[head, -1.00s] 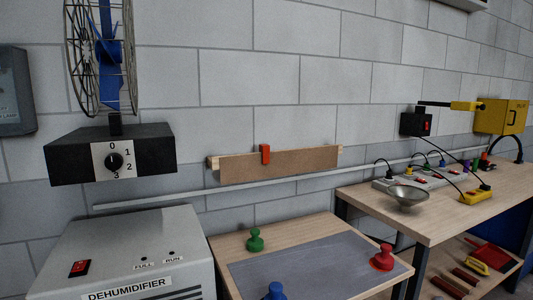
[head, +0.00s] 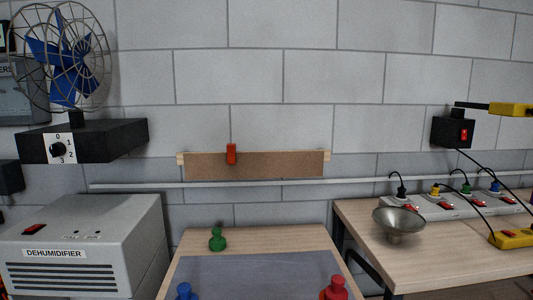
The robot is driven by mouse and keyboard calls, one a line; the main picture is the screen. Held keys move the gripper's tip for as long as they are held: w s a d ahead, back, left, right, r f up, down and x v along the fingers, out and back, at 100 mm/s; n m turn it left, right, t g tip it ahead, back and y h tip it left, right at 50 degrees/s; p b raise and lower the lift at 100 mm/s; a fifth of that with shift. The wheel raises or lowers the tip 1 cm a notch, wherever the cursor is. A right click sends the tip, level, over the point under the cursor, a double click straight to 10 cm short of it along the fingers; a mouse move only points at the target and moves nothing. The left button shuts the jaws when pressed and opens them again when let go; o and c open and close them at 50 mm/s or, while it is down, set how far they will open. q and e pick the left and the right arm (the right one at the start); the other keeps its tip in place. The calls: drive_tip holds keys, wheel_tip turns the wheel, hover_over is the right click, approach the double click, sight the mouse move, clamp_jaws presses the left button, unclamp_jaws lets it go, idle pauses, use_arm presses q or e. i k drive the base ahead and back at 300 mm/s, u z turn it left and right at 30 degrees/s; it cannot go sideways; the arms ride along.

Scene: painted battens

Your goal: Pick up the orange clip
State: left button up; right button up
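The orange clip (head: 231,154) is a small upright block gripping the top edge of a brown board (head: 280,165), left of the board's middle. The board is mounted low on the grey block wall, with a pale wooden batten along its top. Neither of my grippers is in the head view.
Below the board stands a wooden table with a grey mat (head: 255,275), a green piece (head: 217,239), a blue piece (head: 185,291) and a red piece (head: 336,288). A dehumidifier (head: 80,245) is at left. A metal bowl (head: 398,223) and power strip (head: 455,208) are on the right bench.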

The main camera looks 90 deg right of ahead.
sight(231, 148)
drive_tip(key=k, duration=0.2)
drive_tip(key=z, duration=0.95)
